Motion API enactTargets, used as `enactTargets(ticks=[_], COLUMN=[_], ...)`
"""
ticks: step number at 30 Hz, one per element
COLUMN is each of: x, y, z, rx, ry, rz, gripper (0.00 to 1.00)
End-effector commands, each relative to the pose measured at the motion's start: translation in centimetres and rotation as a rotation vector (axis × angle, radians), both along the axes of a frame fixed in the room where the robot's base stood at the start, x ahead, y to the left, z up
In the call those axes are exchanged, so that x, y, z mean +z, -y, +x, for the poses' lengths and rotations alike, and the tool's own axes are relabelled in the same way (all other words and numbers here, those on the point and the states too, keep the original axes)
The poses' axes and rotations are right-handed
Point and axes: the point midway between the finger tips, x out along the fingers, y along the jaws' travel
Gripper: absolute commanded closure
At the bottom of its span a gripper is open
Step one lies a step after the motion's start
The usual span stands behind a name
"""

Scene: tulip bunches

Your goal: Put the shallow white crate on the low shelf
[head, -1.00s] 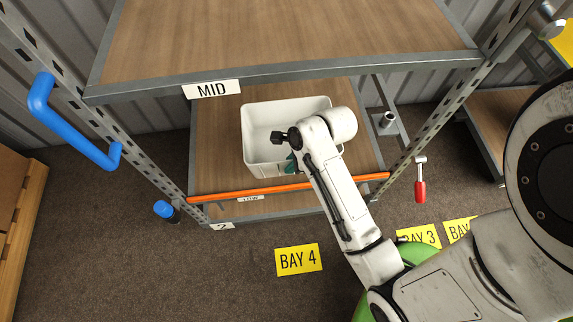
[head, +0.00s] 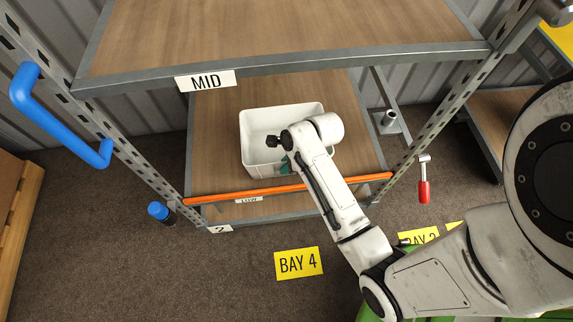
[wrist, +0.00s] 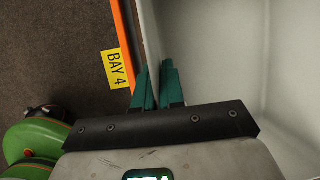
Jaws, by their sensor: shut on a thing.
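The shallow white crate (head: 256,127) is over the wooden low shelf (head: 212,150), behind the shelf's orange front bar (head: 290,193). It looks level and empty where I see inside. Whether its base touches the shelf is hidden. My gripper (head: 287,166) has teal fingers at the crate's front wall, partly covered by my arm. In the wrist view, the fingers (wrist: 158,84) are shut on the crate's wall (wrist: 151,30), one on each side of it.
Perforated posts with a blue handle (head: 55,115) at left and a red-handled lever (head: 423,180) at right flank the bay. Low-shelf board is bare left and right of the crate. A yellow BAY 4 sign (head: 298,263) lies on the floor.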

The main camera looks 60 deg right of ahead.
Motion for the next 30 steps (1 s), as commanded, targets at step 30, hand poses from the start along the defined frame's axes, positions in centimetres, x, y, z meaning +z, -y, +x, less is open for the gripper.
enactTargets(ticks=[30], x=[5.4], y=[0.9], z=[-1.9], rx=[-0.001], ry=[0.003], rz=[-0.001], gripper=[0.66])
